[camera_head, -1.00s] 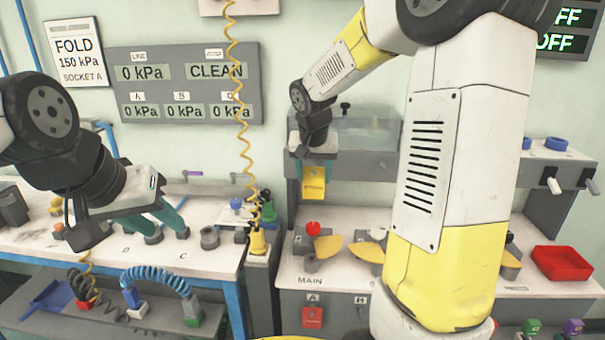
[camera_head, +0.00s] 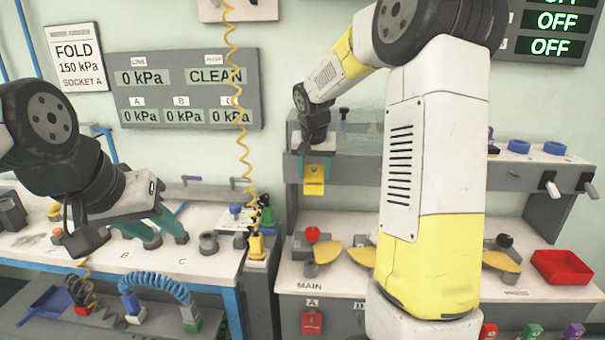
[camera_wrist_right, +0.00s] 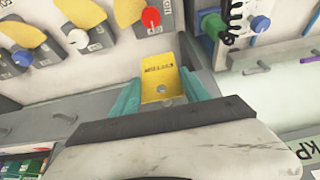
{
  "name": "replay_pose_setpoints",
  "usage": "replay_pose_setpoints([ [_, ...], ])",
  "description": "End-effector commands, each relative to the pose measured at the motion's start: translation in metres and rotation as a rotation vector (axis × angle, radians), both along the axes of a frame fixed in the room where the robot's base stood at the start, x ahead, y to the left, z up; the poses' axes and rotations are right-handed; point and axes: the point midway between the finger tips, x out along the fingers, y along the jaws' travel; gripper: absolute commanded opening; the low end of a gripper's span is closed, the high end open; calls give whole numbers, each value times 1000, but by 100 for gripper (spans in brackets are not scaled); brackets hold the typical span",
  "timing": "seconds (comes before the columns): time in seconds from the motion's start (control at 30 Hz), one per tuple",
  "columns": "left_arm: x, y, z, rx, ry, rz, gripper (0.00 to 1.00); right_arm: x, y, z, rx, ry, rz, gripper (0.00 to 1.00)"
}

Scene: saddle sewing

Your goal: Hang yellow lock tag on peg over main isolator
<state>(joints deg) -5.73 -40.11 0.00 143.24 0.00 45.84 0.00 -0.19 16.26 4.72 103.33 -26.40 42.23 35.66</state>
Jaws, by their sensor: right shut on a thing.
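My left gripper (camera_head: 155,224) is open and empty over the left bench.
The grey shelf (camera_head: 440,176) runs behind my right arm, with white-ended pegs (camera_head: 553,189) at its right. A yellow coiled hose (camera_head: 240,120) hangs left of the tag. A red tray (camera_head: 562,267) sits at the right. My right forearm hides part of the bench.

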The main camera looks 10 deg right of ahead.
Motion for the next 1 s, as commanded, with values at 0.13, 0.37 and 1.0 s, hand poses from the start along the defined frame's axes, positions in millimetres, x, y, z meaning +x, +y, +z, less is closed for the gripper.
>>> replay_pose_setpoints([
  [0.13,0,0,0,0,0,0,36,9,-3,-1,0,0,-1,25],
  [0.37,0,0,0,0,0,0,36,22,-7,-3,0,-1,-1,25],
  [1.0,0,0,0,0,0,0,36,33,-9,-10,0,-1,0,25],
])
